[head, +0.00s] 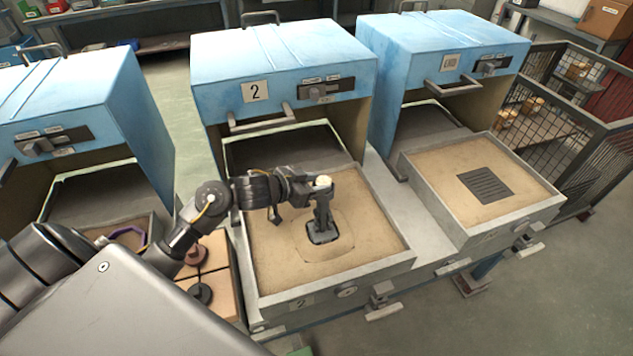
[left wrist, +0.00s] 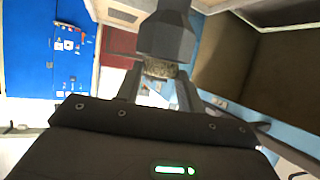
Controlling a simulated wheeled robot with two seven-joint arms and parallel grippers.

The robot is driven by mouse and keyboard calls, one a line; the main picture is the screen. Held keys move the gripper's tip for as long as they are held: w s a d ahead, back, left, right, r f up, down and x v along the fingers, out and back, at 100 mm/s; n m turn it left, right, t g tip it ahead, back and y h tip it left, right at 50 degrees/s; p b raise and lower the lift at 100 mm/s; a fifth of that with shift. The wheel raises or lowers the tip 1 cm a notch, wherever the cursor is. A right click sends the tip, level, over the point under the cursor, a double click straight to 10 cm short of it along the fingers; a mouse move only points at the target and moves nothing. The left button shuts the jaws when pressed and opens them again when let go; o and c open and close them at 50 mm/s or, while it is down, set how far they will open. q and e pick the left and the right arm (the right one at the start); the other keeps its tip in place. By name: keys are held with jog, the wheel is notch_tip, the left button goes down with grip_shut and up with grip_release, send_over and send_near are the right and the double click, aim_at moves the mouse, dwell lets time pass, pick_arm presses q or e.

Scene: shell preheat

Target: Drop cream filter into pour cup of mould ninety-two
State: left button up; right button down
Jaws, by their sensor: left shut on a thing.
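A small cream piece (head: 322,181), the filter, is between the fingertips of my left gripper (head: 309,187). That gripper is shut on it and comes in sideways from the left. A dark grey mould (head: 323,213) stands upright in the sand bed of box 2, with its cup-like top right under the filter. In the left wrist view the filter shows as a speckled piece (left wrist: 160,70) at the faceted dark cup (left wrist: 166,38). I cannot tell if it is inside the cup rim. No number on the mould is readable. My right gripper is not in view.
The sand tray (head: 375,225) sits before a blue hooded box (head: 285,60) marked 2. Another sand tray (head: 530,190) with a dark grate (head: 485,184) is at right. Red (head: 195,254) and black (head: 200,293) knobbed pieces and a purple ring (head: 128,232) lie left of the tray.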

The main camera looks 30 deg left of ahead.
pick_arm(q)
jog(key=o, duration=1)
jog(key=v, duration=1)
jog(key=shift+s+r, duration=0.15)
jog(key=shift+s, duration=0.2)
jog(key=shift+a, duration=0.1)
